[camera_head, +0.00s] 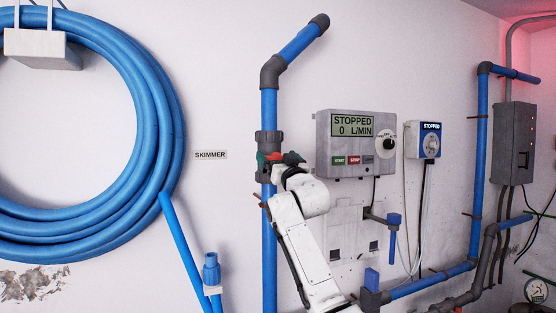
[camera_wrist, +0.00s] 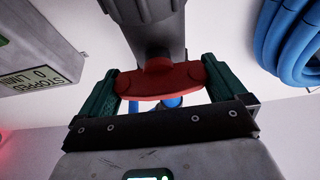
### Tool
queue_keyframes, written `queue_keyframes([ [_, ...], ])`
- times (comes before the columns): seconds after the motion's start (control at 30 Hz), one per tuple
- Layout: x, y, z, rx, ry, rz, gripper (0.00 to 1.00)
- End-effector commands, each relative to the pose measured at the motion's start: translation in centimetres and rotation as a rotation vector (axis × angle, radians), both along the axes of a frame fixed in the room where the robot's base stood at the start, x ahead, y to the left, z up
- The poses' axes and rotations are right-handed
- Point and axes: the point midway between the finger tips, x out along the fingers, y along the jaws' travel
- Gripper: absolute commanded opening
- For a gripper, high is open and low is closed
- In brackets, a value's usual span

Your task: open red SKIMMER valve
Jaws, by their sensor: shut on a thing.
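The red valve handle (camera_wrist: 160,82) sits across the grey valve body (camera_wrist: 150,35) in the wrist view, crosswise to the pipe. In the head view the grey valve body (camera_head: 268,142) is on the vertical blue pipe, right of the SKIMMER label (camera_head: 210,155). A little of the red handle (camera_head: 275,156) shows there. My gripper (camera_wrist: 160,78) is shut on the handle, with one green finger at each end of it. In the head view my gripper (camera_head: 277,158) partly hides the handle and the lower valve.
A flow panel (camera_head: 356,143) reading STOPPED 0 L/MIN is on the wall just right of the valve. A smaller STOPPED box (camera_head: 422,140) is beyond it. A coiled blue hose (camera_head: 165,120) hangs at left. The wall around the label is clear.

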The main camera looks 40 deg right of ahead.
Motion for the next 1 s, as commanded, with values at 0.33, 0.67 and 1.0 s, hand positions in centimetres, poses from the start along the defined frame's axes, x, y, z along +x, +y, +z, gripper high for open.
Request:
queue_keyframes([
  [0.33, -0.07, -0.14, 0.13, -0.082, 0.022, -0.002, 0.68],
  [0.67, -0.14, -0.29, 0.32, -0.337, 0.097, -0.003, 0.68],
  [1.0, -0.10, -0.19, 0.22, -0.646, 0.186, -0.002, 0.68],
])
